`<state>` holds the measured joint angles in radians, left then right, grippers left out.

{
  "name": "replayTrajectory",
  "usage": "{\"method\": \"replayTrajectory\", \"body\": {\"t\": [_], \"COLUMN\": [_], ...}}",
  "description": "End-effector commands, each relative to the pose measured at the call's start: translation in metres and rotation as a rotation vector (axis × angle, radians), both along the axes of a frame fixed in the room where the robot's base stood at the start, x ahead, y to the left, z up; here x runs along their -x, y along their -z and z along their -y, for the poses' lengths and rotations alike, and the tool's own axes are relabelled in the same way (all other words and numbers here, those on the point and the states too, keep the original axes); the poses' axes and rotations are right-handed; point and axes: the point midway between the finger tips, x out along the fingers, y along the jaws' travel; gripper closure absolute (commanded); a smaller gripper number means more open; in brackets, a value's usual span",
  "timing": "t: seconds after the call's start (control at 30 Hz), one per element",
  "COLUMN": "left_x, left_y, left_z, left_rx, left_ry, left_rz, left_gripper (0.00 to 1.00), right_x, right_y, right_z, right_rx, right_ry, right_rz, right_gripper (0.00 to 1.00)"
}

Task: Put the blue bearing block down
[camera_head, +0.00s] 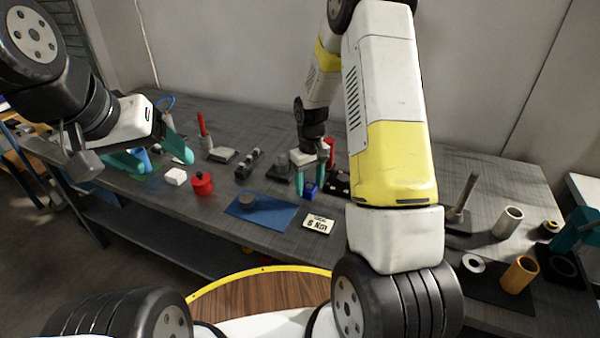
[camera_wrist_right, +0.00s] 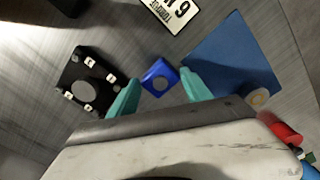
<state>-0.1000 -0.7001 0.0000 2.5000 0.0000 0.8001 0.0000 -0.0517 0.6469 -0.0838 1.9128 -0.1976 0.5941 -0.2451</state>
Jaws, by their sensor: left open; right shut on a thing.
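The blue bearing block (camera_head: 310,189) is small, with a round hole in its face. In the right wrist view the block (camera_wrist_right: 160,76) sits between the two teal fingertips. My right gripper (camera_head: 312,178) is shut on it, over the middle of the bench. I cannot tell whether the block touches the bench top. My left gripper (camera_head: 153,153) is open at the left part of the bench, its teal fingers spread, away from the block.
A black plate with a round hole (camera_wrist_right: 84,91) lies beside the block, and a blue mat (camera_head: 273,212) on the other side. A white number plate (camera_head: 318,224) lies in front. Bare grey bench (camera_head: 225,175) shows between.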

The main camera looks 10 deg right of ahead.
Motion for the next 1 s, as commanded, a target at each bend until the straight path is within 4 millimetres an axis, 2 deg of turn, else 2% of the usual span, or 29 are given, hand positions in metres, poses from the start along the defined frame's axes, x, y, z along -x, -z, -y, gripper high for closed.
{"method": "replayTrajectory", "body": {"t": [0.03, 0.13, 0.47, 0.5, 0.6, 0.87, 1.0], "left_x": [0.0, 0.0, 0.0, 0.0, 0.0, 0.0, 0.0], "left_y": [0.0, 0.0, 0.0, 0.0, 0.0, 0.0, 0.0], "left_z": [0.0, 0.0, 0.0, 0.0, 0.0, 0.0, 0.0], "left_rx": [0.0, 0.0, 0.0, 0.0, 0.0, 0.0, 0.0], "left_ry": [0.0, 0.0, 0.0, 0.0, 0.0, 0.0, 0.0], "left_rz": [0.0, 0.0, 0.0, 0.0, 0.0, 0.0, 0.0], "left_gripper": [0.3, 0.3, 0.3, 0.3, 0.3, 0.3, 0.3], "right_x": [0.0, -0.001, 0.0, 0.0, 0.0, 0.0, -0.001], "right_y": [0.009, 0.019, 0.022, 0.022, 0.022, 0.022, 0.015], "right_z": [0.0, 0.0, 0.0, 0.0, 0.0, 0.0, 0.0], "right_rx": [0.001, 0.001, 0.0, 0.001, 0.0, 0.0, 0.0], "right_ry": [-0.001, 0.0, 0.0, 0.0, 0.0, 0.0, 0.0], "right_rz": [-0.002, 0.001, 0.002, 0.001, 0.002, 0.002, 0.005], "right_gripper": [0.99, 0.99, 0.99, 0.39, 0.21, 0.21, 0.21]}}
